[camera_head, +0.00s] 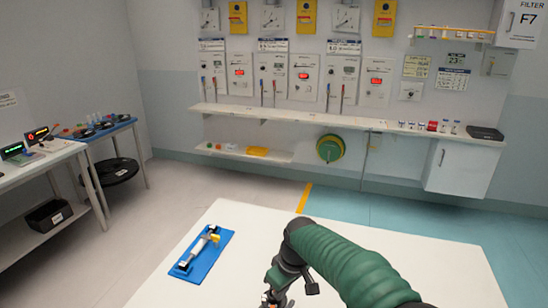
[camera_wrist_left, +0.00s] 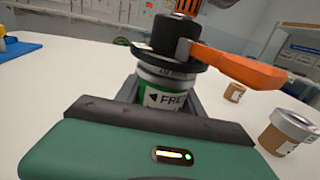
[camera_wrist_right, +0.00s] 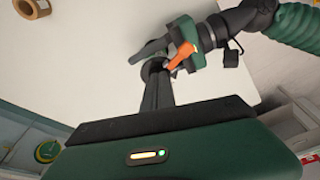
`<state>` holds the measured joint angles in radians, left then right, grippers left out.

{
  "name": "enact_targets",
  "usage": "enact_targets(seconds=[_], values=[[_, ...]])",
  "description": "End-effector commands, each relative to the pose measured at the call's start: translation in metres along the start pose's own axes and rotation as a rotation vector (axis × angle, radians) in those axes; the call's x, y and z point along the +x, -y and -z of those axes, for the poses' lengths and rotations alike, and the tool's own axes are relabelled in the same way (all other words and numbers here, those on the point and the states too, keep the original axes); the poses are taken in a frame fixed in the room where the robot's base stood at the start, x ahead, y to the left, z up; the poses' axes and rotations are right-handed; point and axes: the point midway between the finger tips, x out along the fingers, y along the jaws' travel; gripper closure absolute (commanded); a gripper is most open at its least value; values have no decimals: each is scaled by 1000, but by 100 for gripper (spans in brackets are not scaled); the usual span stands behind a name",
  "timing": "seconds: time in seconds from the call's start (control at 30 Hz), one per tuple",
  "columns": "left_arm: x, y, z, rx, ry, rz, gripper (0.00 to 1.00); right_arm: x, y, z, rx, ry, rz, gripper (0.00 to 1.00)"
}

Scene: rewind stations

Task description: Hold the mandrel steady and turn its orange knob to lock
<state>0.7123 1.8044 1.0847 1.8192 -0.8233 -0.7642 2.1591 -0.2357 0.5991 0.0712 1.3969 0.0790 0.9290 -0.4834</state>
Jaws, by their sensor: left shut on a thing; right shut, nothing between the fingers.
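The mandrel (camera_wrist_left: 165,93) stands roughly upright in the left wrist view. It has a white and green label reading FREE, a black flange and a black cap. Its orange knob (camera_wrist_left: 238,66) is a lever sticking out to the right; the knob also shows in the right wrist view (camera_wrist_right: 181,56). My left gripper (camera_wrist_left: 160,106) is shut around the mandrel's labelled body. My right gripper (camera_wrist_right: 157,78) is shut and empty, its fingertips close to the mandrel's black top beside the knob; I cannot tell whether they touch. In the head view my right gripper (camera_head: 272,297) is cut by the bottom edge.
A white table (camera_head: 340,240) lies below, mostly clear. A blue tray (camera_head: 188,268) with a silver and yellow device lies at its left. Brown rolls (camera_wrist_left: 234,93) stand near the mandrel, one larger in front (camera_wrist_left: 286,133). A wall shelf (camera_head: 300,117) and side bench are farther off.

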Motion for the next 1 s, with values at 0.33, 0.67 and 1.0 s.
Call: enact_targets(seconds=[0.33, 0.67, 1.0], values=[[0, 1, 0, -1, -1, 2, 100, 0, -1, 3, 0, -1, -1, 100], [0, 2, 0, 0, 0, 3, 100, 0, -3, 3, 0, -3, -1, 100], [0, 2, 0, 0, 0, 4, 100, -1, -12, 2, 1, -3, -2, 100]])
